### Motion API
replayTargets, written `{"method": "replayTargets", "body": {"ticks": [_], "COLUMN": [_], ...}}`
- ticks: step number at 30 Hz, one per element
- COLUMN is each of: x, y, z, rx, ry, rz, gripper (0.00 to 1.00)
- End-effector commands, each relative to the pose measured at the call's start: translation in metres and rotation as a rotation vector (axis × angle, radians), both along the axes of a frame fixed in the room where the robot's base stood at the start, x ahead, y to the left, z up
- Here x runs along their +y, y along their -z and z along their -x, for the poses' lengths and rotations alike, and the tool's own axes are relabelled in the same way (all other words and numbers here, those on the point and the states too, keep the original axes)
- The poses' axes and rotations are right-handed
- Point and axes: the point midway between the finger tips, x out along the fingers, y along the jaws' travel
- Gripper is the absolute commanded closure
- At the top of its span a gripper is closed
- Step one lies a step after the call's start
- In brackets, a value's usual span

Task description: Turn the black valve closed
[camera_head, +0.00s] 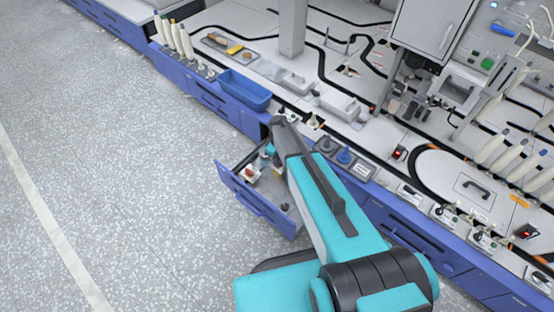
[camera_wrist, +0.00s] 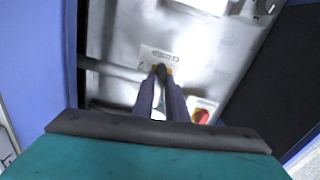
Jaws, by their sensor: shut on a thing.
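The black valve (camera_wrist: 161,71) shows in the wrist view as a small dark handle on a pale labelled plate, on a metal panel. My gripper (camera_wrist: 162,76) is shut on it, one fingertip on each side. The fingers hide much of the handle, so its exact angle is hard to read. In the head view my arm reaches down into an open blue drawer (camera_head: 264,212), and the arm hides the valve there.
A red knob (camera_wrist: 201,116) on its own plate sits right of my fingers. Blue walls stand close on the left. The floor at left is clear.

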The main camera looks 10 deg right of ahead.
Motion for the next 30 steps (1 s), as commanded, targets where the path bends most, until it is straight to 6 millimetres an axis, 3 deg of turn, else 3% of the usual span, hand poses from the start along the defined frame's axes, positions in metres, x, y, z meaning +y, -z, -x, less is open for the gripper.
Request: {"method": "replayTargets", "body": {"ticks": [9,23,24,27,30], "x": [-0.0035,-0.0033,-0.0033,-0.0025,-0.0018], "y": [0.0010,0.0013,0.0014,0.0010,0.0008], "z": [0.0054,0.0054,0.0054,0.0042,0.0034], "rx": [0.014,0.013,0.013,0.010,0.009], "ry": [0.130,0.149,0.149,0.148,0.148], "rz": [0.007,0.006,0.006,0.005,0.003], "gripper": [1.00,1.00,0.84,0.69,0.69]}}
